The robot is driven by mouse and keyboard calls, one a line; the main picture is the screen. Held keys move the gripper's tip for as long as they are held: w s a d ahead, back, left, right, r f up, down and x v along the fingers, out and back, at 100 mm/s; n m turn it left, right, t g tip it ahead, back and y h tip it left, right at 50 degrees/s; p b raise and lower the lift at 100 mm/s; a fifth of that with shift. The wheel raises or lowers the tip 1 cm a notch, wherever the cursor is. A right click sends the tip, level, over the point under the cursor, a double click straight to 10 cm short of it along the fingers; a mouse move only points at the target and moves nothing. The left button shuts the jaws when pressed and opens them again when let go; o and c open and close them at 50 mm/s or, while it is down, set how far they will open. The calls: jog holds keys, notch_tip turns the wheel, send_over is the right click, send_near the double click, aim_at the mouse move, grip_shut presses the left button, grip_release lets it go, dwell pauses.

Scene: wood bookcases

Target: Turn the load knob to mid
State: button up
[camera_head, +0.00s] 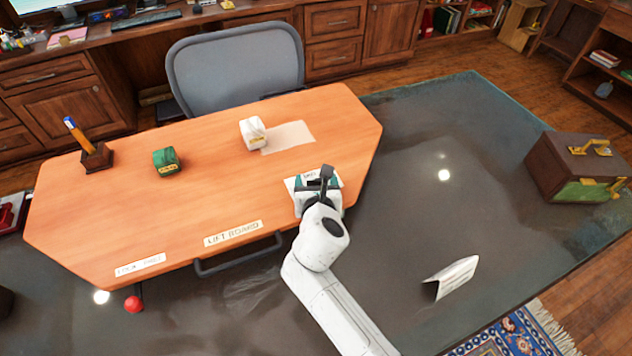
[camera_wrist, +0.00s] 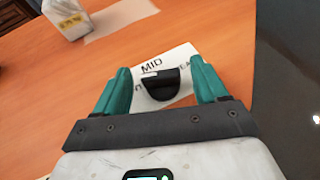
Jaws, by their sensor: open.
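The load knob (camera_wrist: 160,86) is black, with a pale mark at its top edge, and sits on a white label plate (camera_wrist: 181,60) reading MID in the wrist view. Other lettering on the plate is partly covered. My gripper (camera_wrist: 164,80) is open, with one teal finger on each side of the knob and a visible gap to both. In the head view my gripper (camera_head: 318,185) is over the right part of the orange desk (camera_head: 200,200) and hides most of the knob; the label plate (camera_head: 291,185) shows beside it.
A white block (camera_head: 253,132), a green block (camera_head: 166,161) and a pen holder (camera_head: 97,157) stand on the desk. A LIFT BOARD label (camera_head: 233,234) and dark handle (camera_head: 240,260) are at the front edge. A red ball (camera_head: 133,304) is below. A grey chair (camera_head: 236,65) stands behind.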

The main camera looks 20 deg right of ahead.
jog(key=c, duration=1.1)
jog(key=shift+o, duration=0.2)
jog(key=shift+a+m+h, duration=0.1)
jog(key=shift+m+h, duration=0.2)
jog(key=shift+h, duration=0.1)
jog(key=m+g+h, duration=0.2)
jog(key=m, duration=0.1)
jog(key=m+g+h+b, duration=0.1)
jog(key=h, duration=0.1)
jog(key=shift+w+a, duration=0.25)
jog(key=m+g+h, duration=0.2)
jog(key=m, duration=0.1)
jog(key=shift+w+a+g+b, duration=0.1)
jog(key=shift+w+g+b, duration=0.05)
jog(key=shift+g+b, duration=0.15)
jog(key=m+g+h+b, duration=0.1)
jog(key=m+g+b, duration=0.1)
jog(key=m+g, duration=0.1)
jog(key=shift+w+f+g+h, duration=0.2)
jog(key=shift+g+h, duration=0.1)
jog(key=shift+h, duration=0.1)
jog(key=m+g+b, duration=0.3)
jog(key=shift+w+r, duration=0.1)
jog(key=shift+g, duration=0.3)
